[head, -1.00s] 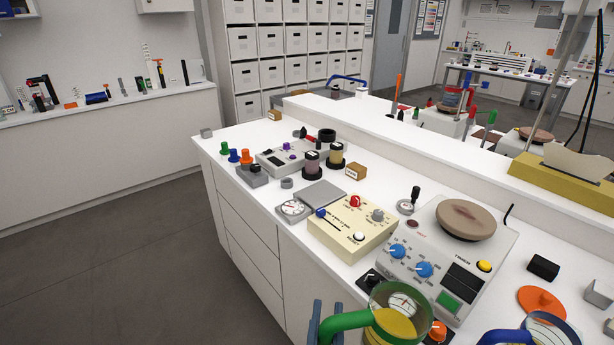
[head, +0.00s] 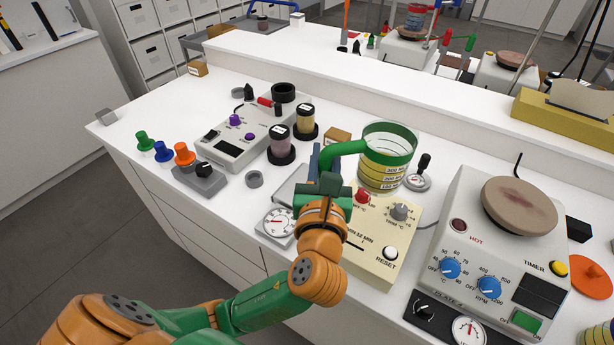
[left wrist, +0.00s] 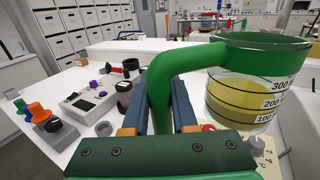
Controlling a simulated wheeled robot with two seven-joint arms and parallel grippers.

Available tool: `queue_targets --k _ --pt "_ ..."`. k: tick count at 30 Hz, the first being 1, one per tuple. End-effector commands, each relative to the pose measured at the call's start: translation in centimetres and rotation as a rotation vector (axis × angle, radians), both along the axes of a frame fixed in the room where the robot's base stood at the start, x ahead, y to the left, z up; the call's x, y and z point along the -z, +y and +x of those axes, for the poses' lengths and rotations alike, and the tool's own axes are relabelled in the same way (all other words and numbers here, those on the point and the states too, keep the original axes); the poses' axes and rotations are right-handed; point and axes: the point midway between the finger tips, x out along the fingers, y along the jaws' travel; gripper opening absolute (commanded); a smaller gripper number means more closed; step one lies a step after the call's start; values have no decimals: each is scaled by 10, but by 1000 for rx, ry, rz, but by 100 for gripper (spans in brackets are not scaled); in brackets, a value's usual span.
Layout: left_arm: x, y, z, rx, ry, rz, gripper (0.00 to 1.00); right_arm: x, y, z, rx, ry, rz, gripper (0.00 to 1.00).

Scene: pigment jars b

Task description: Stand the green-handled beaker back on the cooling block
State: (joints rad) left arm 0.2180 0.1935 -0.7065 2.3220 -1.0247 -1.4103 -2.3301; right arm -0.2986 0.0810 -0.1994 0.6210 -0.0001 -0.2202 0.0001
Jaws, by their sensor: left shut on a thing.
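The green-handled beaker (head: 386,172) is clear, with a green rim, volume marks and yellow contents. It is upright in the air over the back of a cream control box (head: 385,245), in the head view. My left gripper (head: 326,165) is shut on its green handle, left of the cup. In the left wrist view the handle (left wrist: 158,85) runs between the fingers, and the beaker (left wrist: 250,95) is at the right. I cannot read a label naming the cooling block. A flat grey plate (head: 289,188) lies left of the cream box, partly hidden by my gripper. My right gripper is not in view.
A hotplate (head: 455,230) with a round brown top stands to the right. Behind my left gripper are two dark-based jars (head: 281,145) (head: 305,120) and a small cardboard box (head: 337,136). A grey instrument (head: 237,135) and coloured knobs (head: 184,154) are at the left. Bare white bench shows between them.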

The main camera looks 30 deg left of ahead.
Motion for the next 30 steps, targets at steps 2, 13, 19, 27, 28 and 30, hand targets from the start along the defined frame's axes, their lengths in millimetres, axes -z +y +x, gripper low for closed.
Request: queue_targets --k 2,13,19,27,28,30 --pt "1 9 6 3 -1 4 0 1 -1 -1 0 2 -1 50" --pt "71 108 43 2 5 3 0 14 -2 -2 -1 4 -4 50" --pt "96 129 51 3 1 1 0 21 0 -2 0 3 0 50" --pt "128 131 52 5 0 -2 0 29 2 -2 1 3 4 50" --pt "127 131 52 5 -1 -2 0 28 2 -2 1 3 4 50" --pt "127 131 52 5 -1 -2 0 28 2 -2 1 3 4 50"
